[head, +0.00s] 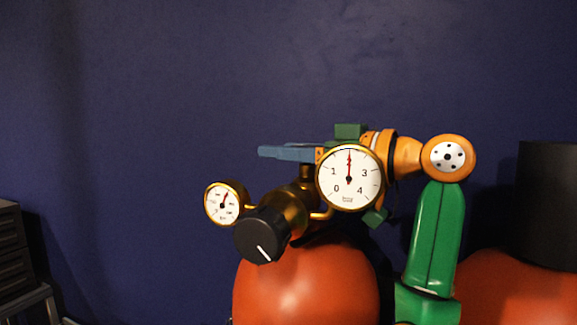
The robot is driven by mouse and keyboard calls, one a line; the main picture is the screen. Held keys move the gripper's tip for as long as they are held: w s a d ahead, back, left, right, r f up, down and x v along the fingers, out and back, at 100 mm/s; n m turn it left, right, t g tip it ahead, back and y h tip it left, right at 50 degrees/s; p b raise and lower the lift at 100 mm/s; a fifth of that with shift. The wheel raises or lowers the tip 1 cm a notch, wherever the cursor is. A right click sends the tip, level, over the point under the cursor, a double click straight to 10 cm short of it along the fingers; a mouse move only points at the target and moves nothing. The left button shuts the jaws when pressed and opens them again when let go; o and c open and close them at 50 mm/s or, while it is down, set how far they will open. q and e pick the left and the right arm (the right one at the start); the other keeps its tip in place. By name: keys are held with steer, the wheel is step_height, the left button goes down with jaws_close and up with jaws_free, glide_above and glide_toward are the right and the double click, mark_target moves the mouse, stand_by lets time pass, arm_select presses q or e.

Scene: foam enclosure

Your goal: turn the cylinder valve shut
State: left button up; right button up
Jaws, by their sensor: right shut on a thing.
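The cylinder valve (306,173) is a brass fitting on top of a red-orange gas cylinder (305,285). My right arm, orange and green, comes in from the right behind a large gauge. My right gripper (280,152) reaches left, with its blue fingers lying level across the top of the valve. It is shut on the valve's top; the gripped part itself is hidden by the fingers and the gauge. My left gripper is not in view.
A large round gauge (349,179) stands in front of my right wrist. A smaller gauge (225,203) and a black knob (261,236) with a white mark stick out at the left. A second red cylinder with a black cap (546,205) stands at right. Dark drawers (12,260) stand far left.

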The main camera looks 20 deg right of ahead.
steer(key=shift+d+r+m+t+h, duration=0.15)
steer(key=shift+m+t+h, duration=0.15)
steer(key=shift+t+h, duration=0.15)
steer(key=o, duration=1.4)
steer(key=shift+c, duration=0.2)
steer(key=shift+w, duration=0.15)
